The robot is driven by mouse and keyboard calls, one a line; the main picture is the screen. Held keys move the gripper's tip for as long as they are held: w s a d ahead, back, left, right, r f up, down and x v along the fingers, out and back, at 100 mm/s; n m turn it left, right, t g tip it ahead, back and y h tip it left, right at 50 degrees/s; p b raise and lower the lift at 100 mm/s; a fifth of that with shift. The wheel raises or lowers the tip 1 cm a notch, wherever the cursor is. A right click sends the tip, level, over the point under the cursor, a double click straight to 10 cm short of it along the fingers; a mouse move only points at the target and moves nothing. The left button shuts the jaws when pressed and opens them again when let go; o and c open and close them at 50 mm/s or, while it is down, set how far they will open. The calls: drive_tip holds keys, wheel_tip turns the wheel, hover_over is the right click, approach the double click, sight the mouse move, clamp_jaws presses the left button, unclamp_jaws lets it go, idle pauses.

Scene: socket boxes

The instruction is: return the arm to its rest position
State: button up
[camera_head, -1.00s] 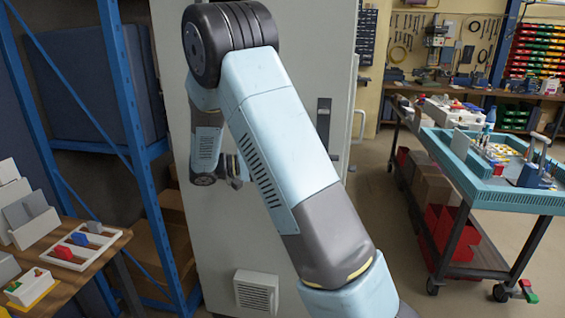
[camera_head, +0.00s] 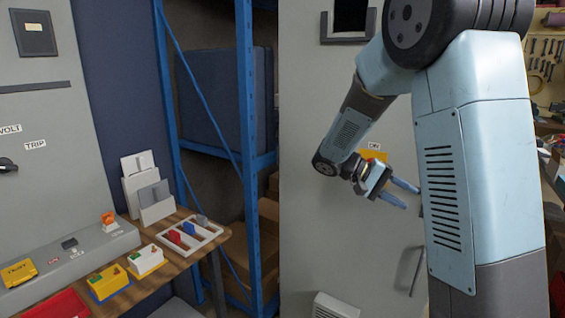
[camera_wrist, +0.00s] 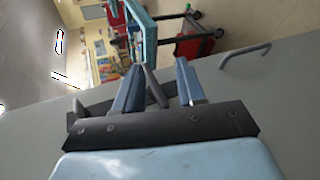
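My arm (camera_head: 470,160) fills the right of the head view, its elbow raised and its forearm folded down to the left. My gripper (camera_head: 410,197) hangs below the forearm and points right, in front of a tall grey cabinet (camera_head: 310,230). Its two blue fingers are parted with nothing between them. In the wrist view, the open gripper (camera_wrist: 160,68) also shows empty, with a grey cabinet surface behind it. I cannot tell the exact gap between the fingers and the cabinet.
A wooden bench (camera_head: 185,262) at lower left carries a white tray (camera_head: 213,232), yellow-based boxes (camera_head: 108,282) and a grey panel box (camera_head: 70,262). A blue shelf frame (camera_head: 245,90) stands between bench and cabinet. A blue-topped cart (camera_wrist: 150,35) shows in the wrist view.

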drive_tip(key=s+a+r+t+y, duration=0.2)
drive_tip(key=s+t+y, duration=0.1)
drive_tip(key=s, duration=0.4)
drive_tip(key=s+a+r+n+t+y, duration=0.1)
drive_tip(key=s+a+r+t+y, duration=0.1)
drive_tip(key=s+y, duration=0.3)
drive_tip(key=s+a+r+n+t+y, duration=0.1)
drive_tip(key=s+a+r+t+y, duration=0.2)
drive_tip(key=s, duration=0.6)
drive_tip(key=shift+s+a+t+y, duration=0.25)
drive_tip(key=shift+s+t+y, duration=0.05)
drive_tip(key=shift+t+y, duration=0.6)
drive_tip(key=shift+c, duration=0.3)
